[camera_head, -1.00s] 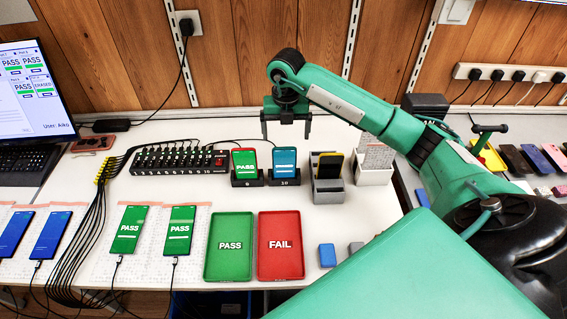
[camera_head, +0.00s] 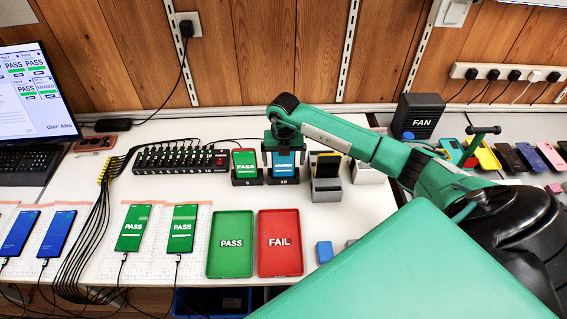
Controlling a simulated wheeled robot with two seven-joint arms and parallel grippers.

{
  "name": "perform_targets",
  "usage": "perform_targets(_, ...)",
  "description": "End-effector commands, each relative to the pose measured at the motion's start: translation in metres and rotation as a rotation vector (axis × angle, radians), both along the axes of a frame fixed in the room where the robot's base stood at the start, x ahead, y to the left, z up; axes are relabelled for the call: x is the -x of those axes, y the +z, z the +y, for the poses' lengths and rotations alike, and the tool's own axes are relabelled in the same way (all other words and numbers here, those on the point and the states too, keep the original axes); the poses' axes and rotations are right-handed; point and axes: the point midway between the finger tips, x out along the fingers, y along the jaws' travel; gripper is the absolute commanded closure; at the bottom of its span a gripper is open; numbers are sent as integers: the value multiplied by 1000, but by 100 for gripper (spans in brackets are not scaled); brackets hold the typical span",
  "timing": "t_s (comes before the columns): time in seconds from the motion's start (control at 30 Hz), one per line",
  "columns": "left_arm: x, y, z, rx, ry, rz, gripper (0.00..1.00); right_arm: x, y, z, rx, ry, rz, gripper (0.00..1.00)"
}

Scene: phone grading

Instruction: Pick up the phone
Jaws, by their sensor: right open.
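My right gripper (camera_head: 284,163) is open and points down over the dock marked 10. Its two fingers stand on either side of the blue-screened phone (camera_head: 284,170) upright in that dock (camera_head: 283,182). I cannot tell whether the fingers touch it. To its left, a phone with a green PASS screen (camera_head: 245,161) stands in the dock marked 9. Two more green PASS phones (camera_head: 134,227) (camera_head: 182,228) lie cabled on white mats, and blue-screened phones (camera_head: 57,233) (camera_head: 19,233) lie further left. My left gripper is not in view.
A green PASS tray (camera_head: 231,270) and a red FAIL tray (camera_head: 279,271) lie in front of the docks. A black hub (camera_head: 180,159) and cables are at left; a fan box (camera_head: 418,115) is behind.

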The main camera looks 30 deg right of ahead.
Motion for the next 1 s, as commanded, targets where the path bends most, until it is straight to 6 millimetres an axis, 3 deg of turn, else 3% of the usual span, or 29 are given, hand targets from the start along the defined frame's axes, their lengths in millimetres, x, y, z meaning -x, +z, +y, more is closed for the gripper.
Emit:
perform_targets(0.1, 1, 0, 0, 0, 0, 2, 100, 0, 0, 0, 0, 0, 0, 11)
perform_targets(0.37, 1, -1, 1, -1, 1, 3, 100, 0, 0, 0, 0, 0, 0, 61)
perform_targets(0.77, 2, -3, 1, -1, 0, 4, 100, -1, 9, -1, 0, 0, -4, 61)
perform_targets(1.0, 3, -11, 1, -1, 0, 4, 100, -2, 44, 0, 0, 1, -7, 61)
